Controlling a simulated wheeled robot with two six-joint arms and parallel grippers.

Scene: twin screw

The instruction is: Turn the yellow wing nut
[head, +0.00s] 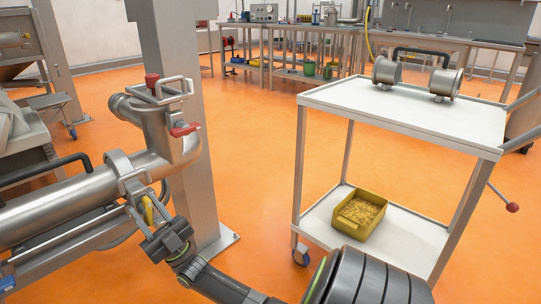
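The yellow wing nut (148,210) is a small upright yellow piece at the lower side of the metal clamp (128,178) around the steel pipe. My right gripper (147,203) reaches in from the bottom of the picture. Its two fingers stand apart on either side of the wing nut, and it looks open. Whether a finger touches the nut cannot be told. The fingers partly hide the nut's lower end. My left gripper is not in view.
The steel pipe (70,200) ends in an elbow with red-handled parts beside a grey column (178,60). A white cart (400,108) at right carries metal fittings above and a yellow bin (345,222) below. Orange floor lies between.

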